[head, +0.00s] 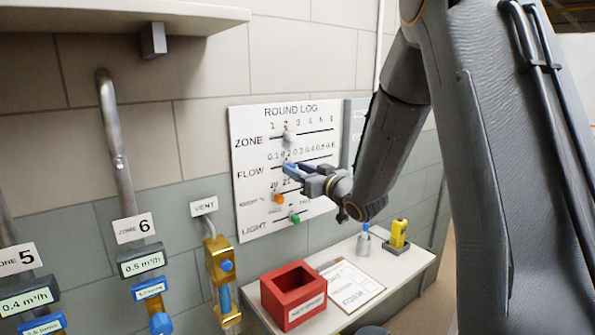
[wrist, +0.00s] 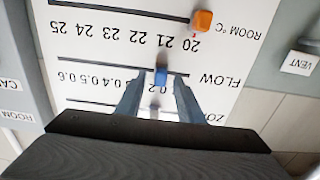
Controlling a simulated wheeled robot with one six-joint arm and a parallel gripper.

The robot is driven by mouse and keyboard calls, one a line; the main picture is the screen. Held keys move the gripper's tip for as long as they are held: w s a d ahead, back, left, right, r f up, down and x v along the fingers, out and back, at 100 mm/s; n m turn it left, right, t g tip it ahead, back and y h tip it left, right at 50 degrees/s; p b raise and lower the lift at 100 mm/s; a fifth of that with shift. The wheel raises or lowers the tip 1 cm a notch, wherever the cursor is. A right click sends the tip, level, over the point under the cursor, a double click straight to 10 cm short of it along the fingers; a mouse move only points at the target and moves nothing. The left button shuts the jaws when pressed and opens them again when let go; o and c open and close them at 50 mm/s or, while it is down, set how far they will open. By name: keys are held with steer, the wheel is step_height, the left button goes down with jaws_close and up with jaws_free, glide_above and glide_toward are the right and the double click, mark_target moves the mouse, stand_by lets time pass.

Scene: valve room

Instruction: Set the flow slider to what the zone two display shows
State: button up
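The ROUND LOG board (head: 250,215) hangs on the wall with labelled slider rows. The blue flow slider knob (wrist: 161,75) is on the FLOW row, near the 0.2 mark; fingers cover part of the scale, so its exact setting is unclear. My gripper (wrist: 158,94) is open, its fingers on either side of the knob with gaps visible. In the head view my gripper (head: 291,169) is at the FLOW row and partly hides it. The zone two display is not in view; the zone 5 display (head: 25,301) reads 0.4 and zone 6 (head: 142,263) reads 0.5.
A pale zone knob (head: 289,136) is near 2, above the FLOW row. The orange room knob (head: 278,198) and green light knob (head: 294,217) are below. A shelf (head: 405,268) holds a red box (head: 291,290) and a yellow device (head: 398,233). Pipes run at left.

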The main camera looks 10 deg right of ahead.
steer(key=b+v, duration=0.2)
steer(key=v, duration=0.5)
steer(key=shift+s+d, duration=0.2)
steer(key=shift+s, duration=0.05)
steer(key=s+d+f+m+g+h, duration=0.35)
steer(key=s+f+g+h, duration=0.55)
steer(key=s+f, duration=0.8)
steer(key=s+a+f+m+g+y, duration=0.1)
steer(key=s+a+f+g, duration=0.2)
steer(key=s, duration=0.9)
steer(key=g, duration=0.3)
steer(key=shift+f, duration=0.2)
steer(key=shift+w+a+m, duration=0.1)
steer(key=shift+a+m, duration=0.05)
steer(key=shift+m, duration=0.1)
